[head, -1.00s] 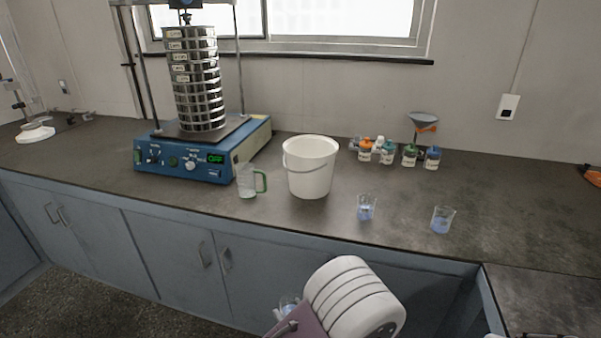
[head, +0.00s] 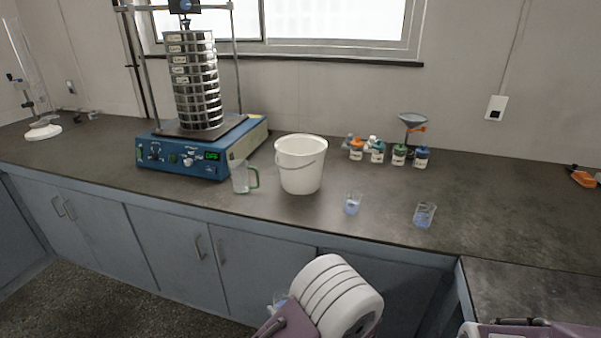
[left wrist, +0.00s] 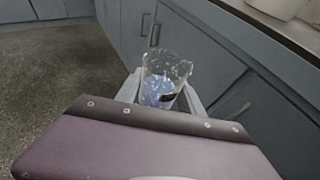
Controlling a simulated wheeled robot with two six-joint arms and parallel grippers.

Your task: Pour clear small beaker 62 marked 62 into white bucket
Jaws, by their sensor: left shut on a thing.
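A clear small beaker (left wrist: 160,85) with blue contents and a dark label shows in the left wrist view; I cannot read the label. My left gripper (left wrist: 163,98) is shut on it, one finger at each side. In the head view this beaker (head: 281,298) is mostly hidden behind my white wrist, low in front of the cabinets and below the bench top. The white bucket (head: 301,172) stands upright on the bench, above and beyond the held beaker, with its handle across the front.
A green-handled clear beaker (head: 241,177) stands left of the bucket, before the blue sieve shaker (head: 184,158). Two small beakers with blue contents, one nearer (head: 352,204) and one further right (head: 424,214), stand near the front edge. Several capped bottles (head: 377,151) stand behind.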

